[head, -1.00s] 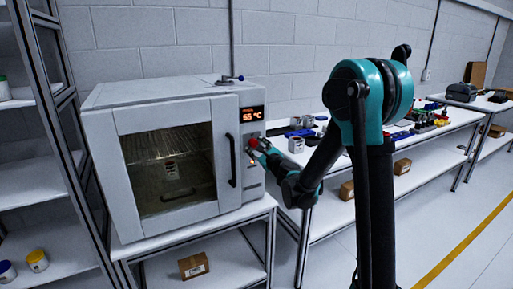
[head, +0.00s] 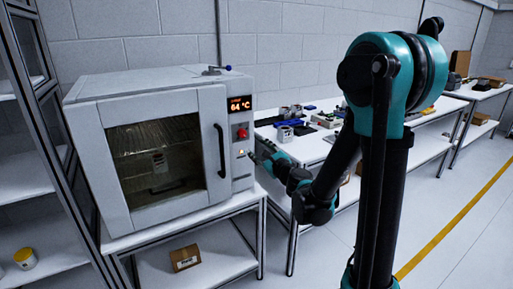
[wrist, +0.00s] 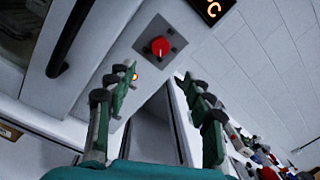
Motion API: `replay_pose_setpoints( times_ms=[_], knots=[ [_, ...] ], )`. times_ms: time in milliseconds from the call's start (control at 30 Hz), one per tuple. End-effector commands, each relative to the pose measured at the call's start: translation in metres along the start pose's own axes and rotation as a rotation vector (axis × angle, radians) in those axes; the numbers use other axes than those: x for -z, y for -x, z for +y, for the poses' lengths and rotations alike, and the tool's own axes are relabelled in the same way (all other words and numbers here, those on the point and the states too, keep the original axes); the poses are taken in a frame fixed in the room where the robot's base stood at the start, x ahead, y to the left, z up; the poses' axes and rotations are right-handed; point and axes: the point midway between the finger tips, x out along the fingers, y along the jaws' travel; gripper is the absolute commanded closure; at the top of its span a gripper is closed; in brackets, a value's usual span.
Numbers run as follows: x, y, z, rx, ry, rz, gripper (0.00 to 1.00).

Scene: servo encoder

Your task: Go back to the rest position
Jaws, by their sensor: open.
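My gripper (head: 257,157) is open and empty in the head view, just right of the oven's control panel and below the red knob (head: 241,133). In the wrist view my gripper (wrist: 157,74) has its two green fingers spread wide, with the red knob (wrist: 160,46) ahead of them and clear of both. The grey oven (head: 92,88) stands on a bench with its door closed. Its display (head: 239,104) reads 64 °C. A small metallic part (head: 159,160) shows through the window on a rack.
A long bench (head: 310,150) with small parts and tools runs along the wall at right. A shelf rack (head: 50,130) stands at left. A cardboard box (head: 185,258) lies under the oven. The floor (head: 450,220) at right is open.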

Motion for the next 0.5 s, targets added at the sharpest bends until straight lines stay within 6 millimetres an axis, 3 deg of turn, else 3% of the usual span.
replay_pose_setpoints(
  times_ms=[300,367,500],
  knots=[
    [-0.002,0.003,0.001,-0.011,0.037,-0.001,0.48],
    [-0.004,0.008,0.003,-0.032,0.105,0.0,0.48],
    [-0.004,0.035,0.017,-0.143,0.421,0.008,0.48]
  ],
)
